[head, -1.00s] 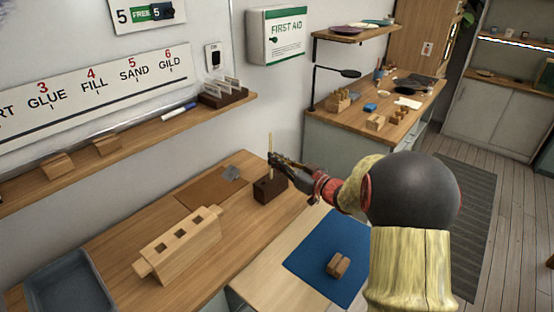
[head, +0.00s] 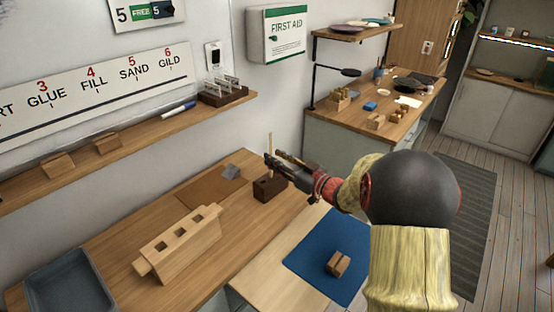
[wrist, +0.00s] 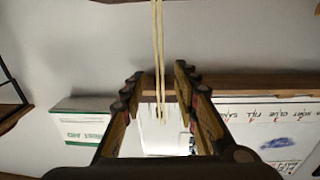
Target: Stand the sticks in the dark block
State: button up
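A thin pale stick (head: 270,144) rises upright above the dark block (head: 268,189), which sits on the bench near the wall. The gripper partly hides the stick's lower part in the head view. In the wrist view, which is upside down, the pale stick (wrist: 158,60) runs down from the top edge and looks like two slim lines side by side; I cannot tell whether it is one stick or two. My gripper (head: 274,157) is above the block. Its fingers are spread in the wrist view (wrist: 158,82), with visible gaps on both sides of the stick.
A pale wooden block with square holes (head: 178,246), a grey tray (head: 68,284) and a brown mat (head: 208,188) are on the bench. A small wooden block (head: 338,263) lies on a blue mat (head: 310,260). A wall shelf (head: 130,150) runs behind.

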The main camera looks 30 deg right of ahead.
dwell(0.5)
jog(key=v, duration=0.9)
dwell(0.6)
notch_tip(320, 180, up, 6)
dwell(0.8)
dwell(0.4)
